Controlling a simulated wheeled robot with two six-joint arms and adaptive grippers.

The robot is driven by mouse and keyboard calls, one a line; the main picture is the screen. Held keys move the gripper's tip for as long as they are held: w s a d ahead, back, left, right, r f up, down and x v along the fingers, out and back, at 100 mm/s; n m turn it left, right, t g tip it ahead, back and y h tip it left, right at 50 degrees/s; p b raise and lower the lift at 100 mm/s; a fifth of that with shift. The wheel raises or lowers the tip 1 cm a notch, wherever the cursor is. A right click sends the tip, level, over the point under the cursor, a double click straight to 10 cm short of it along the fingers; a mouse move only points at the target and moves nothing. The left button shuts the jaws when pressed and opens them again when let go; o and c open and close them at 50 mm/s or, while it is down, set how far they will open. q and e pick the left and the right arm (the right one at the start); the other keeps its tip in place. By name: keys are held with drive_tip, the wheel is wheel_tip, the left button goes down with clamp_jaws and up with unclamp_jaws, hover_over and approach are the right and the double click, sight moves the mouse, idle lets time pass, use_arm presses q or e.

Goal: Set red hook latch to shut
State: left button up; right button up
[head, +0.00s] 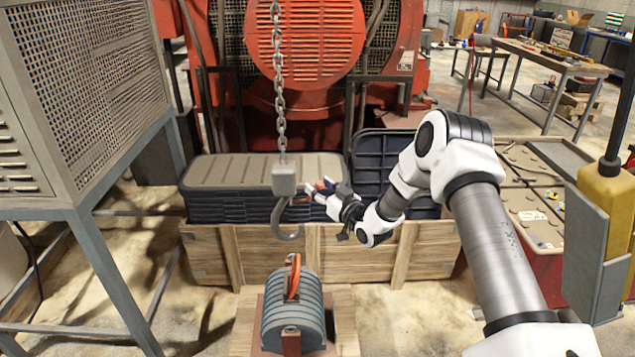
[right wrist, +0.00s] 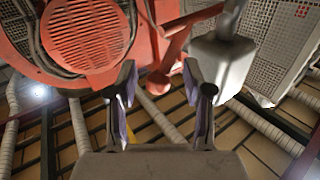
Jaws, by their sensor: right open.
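A grey hook (head: 287,232) hangs under a pale block (head: 285,180) on a chain, left of my right gripper (head: 318,193). The right gripper is open and points left toward the hook, with a small gap. A small red piece, apparently the red hook latch (head: 328,184), shows by the fingertips; its exact position is hard to tell. In the right wrist view a red bar with a rounded end (right wrist: 158,83) shows between the open fingers (right wrist: 160,78), and the grey block (right wrist: 225,65) is beyond them to the right. My left gripper is out of view.
A wooden crate (head: 345,240) with dark lidded bins stands behind the hook. A ribbed blue-grey part (head: 293,315) with an orange ring stands below. A mesh cabinet (head: 85,80) is at left, a red engine (head: 310,45) behind, a yellow post (head: 610,200) at right.

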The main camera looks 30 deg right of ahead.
drive_tip(key=shift+w+r, duration=0.1)
drive_tip(key=shift+w, duration=0.15)
drive_tip(key=shift+d+r, duration=0.1)
drive_tip(key=shift+d, duration=0.05)
drive_tip(key=shift+w, duration=0.1)
drive_tip(key=c, duration=0.5)
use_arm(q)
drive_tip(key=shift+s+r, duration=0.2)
use_arm(e)
clamp_jaws()
use_arm(q)
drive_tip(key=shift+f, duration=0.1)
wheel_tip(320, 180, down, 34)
drive_tip(key=b, duration=3.4)
use_arm(e)
wheel_tip(320, 180, down, 12)
drive_tip(key=m+t+h, duration=0.4)
drive_tip(key=m+h, duration=0.5)
drive_tip(key=m, duration=1)
drive_tip(key=shift+a+h, duration=0.3)
drive_tip(key=shift+a, duration=0.05)
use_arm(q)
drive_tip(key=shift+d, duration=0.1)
use_arm(e)
drive_tip(key=shift+w, duration=0.1)
